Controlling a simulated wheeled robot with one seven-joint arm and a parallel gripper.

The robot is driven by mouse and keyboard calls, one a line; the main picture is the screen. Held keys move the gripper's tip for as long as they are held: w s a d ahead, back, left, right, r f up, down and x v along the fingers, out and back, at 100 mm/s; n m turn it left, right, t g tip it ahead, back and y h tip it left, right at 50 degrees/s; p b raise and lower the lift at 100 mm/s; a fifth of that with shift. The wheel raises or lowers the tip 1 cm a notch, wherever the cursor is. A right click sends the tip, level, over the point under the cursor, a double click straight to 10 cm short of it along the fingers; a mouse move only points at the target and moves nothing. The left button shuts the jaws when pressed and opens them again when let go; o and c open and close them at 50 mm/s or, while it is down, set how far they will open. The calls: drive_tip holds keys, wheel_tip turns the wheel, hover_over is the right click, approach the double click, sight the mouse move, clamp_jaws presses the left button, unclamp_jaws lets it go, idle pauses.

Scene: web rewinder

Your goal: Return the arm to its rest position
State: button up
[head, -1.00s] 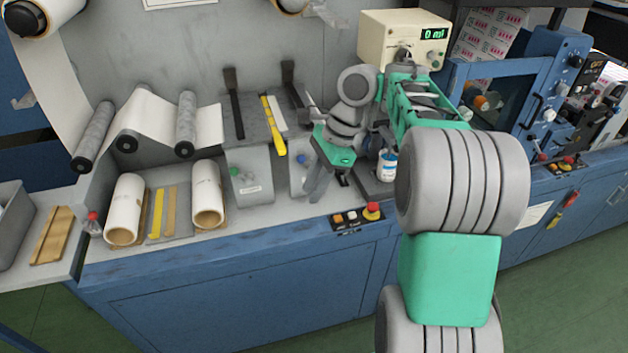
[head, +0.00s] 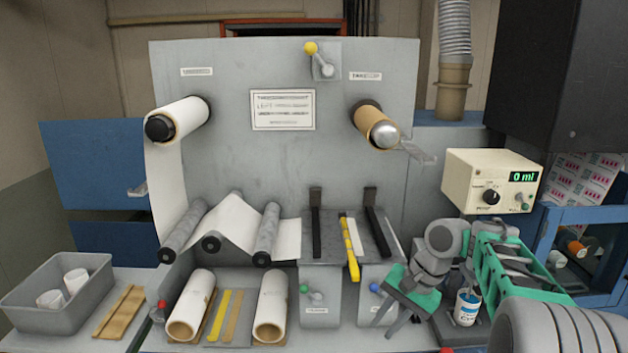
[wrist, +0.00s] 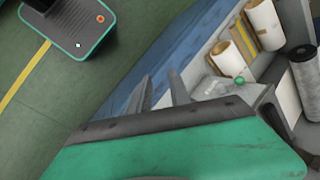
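My gripper (head: 388,322) is at the lower right of the head view, at the end of my grey and green arm. Its fingers point down in front of the right-hand grey box with the blue knob (head: 375,288). In the wrist view my gripper (wrist: 159,78) shows two grey fingers standing apart, with nothing between them. The arm is bent, and its nearer links fill the lower right corner of the head view. I cannot tell from these frames whether the gripper touches anything.
A cream meter box (head: 470,178) and a white-blue can (head: 467,308) stand close to my arm. Blue-framed equipment (head: 550,235) is at the right. White rolls (head: 192,305) lie on the counter. In the wrist view, open green floor (wrist: 60,110) lies left of the blue cabinet.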

drive_tip(key=s+d+f+n+h, duration=0.3)
drive_tip(key=s+d+f+n, duration=0.2)
drive_tip(key=s+f, duration=0.5)
drive_tip(key=s+r+t+h+b, duration=0.1)
drive_tip(key=s+h+b, duration=0.1)
drive_tip(key=s, duration=0.4)
drive_tip(key=a+r+n+t+b, duration=0.1)
drive_tip(key=a+r+t, duration=0.2)
drive_tip(key=a+r, duration=0.3)
drive_tip(key=shift+n, duration=0.3)
drive_tip(key=shift+s+a, duration=0.1)
drive_tip(key=shift+s, duration=0.05)
drive_tip(key=shift+c, duration=0.5)
